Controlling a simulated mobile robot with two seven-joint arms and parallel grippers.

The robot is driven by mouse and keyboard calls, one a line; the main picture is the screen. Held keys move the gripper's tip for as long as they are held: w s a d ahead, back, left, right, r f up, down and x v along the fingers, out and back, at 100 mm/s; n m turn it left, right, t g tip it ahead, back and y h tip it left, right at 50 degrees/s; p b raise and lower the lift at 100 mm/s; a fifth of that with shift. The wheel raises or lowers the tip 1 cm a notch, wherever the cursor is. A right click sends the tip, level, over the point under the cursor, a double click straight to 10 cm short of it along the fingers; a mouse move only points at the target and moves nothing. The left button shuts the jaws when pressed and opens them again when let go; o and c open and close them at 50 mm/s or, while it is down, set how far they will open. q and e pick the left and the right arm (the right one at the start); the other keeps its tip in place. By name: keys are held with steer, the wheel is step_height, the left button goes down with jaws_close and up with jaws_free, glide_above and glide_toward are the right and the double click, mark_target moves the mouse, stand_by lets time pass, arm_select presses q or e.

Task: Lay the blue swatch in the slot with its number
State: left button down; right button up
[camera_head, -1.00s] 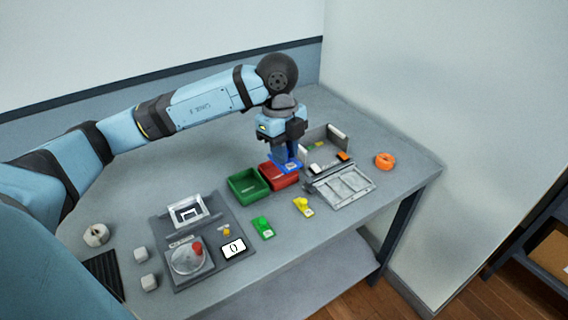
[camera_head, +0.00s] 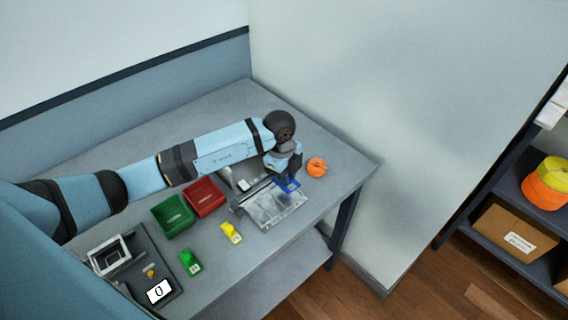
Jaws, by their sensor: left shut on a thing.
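My left gripper (camera_head: 288,176) points down at the far right part of the grey slotted tray (camera_head: 272,212). It is shut on the blue swatch (camera_head: 291,187), which shows just below the fingers, over the tray's back right corner. I cannot tell whether the swatch touches the tray. The numbers on the slots are too small to read. A yellow swatch (camera_head: 231,232) and a green swatch (camera_head: 189,262) lie on the table to the left of the tray. My right gripper is not in view.
A red bin (camera_head: 206,197) and a green bin (camera_head: 173,215) stand left of the tray. An orange roll (camera_head: 316,167) lies right of the gripper. A panel with a card reading 0 (camera_head: 159,291) is at the lower left. A shelf with a cardboard box (camera_head: 506,232) stands at the right.

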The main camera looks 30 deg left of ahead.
arm_select(q)
steer(key=shift+s+f+b, duration=0.15)
steer(key=shift+f+b, duration=0.3)
steer(key=shift+f, duration=0.05)
steer(key=shift+f+b, duration=0.6)
steer(key=shift+f, duration=0.75)
steer(key=shift+f+b, duration=0.2)
steer(key=shift+b, duration=0.1)
steer(key=shift+f+p, duration=0.2)
steer(key=shift+p, duration=0.1)
steer(key=c, duration=0.5)
jaws_free()
steer(key=shift+c, duration=0.2)
steer(key=shift+r, duration=0.1)
